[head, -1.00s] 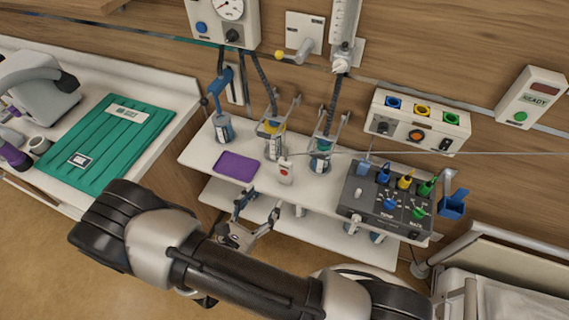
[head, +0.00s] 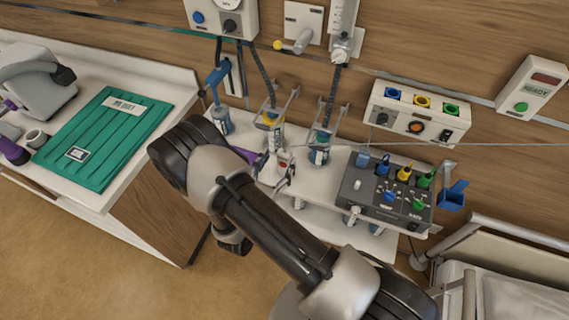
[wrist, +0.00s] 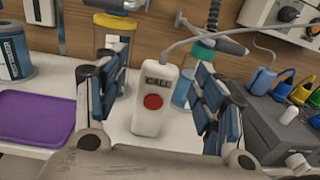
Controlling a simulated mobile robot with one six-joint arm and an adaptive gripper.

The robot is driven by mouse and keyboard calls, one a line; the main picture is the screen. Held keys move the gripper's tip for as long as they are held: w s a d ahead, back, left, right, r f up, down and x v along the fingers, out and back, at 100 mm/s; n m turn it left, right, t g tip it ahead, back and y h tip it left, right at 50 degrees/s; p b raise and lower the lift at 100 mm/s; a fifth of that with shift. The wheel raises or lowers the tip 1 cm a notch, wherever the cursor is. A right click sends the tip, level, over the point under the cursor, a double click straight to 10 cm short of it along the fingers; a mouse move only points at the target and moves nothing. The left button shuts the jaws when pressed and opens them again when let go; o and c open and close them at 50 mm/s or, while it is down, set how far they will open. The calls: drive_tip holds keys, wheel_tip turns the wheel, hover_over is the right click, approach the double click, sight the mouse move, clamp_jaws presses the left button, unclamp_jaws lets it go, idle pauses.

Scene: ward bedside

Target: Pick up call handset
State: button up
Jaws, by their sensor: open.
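The call handset (wrist: 152,100) is a small white upright unit with "CALL" lettering and a red button. In the wrist view it stands between the two open fingers of my gripper (wrist: 158,110), with a gap on each side. A thin grey cord runs from its top to the upper right. In the head view the handset (head: 285,166) shows small on the white shelf, near my gripper (head: 272,172), partly hidden by my arm. I cannot tell whether the fingers touch it.
A purple mat (wrist: 38,117) lies left of the handset. Canisters with yellow (wrist: 113,40) and green tops stand close behind. A grey control box (head: 385,192) with coloured plugs is to the right. A green folded cloth (head: 103,135) lies on the left counter.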

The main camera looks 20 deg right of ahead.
sight(283, 156)
drive_tip(key=x, duration=0.4)
drive_tip(key=shift+w+d, duration=0.2)
drive_tip(key=shift+d, duration=0.15)
clamp_jaws()
idle(0.5)
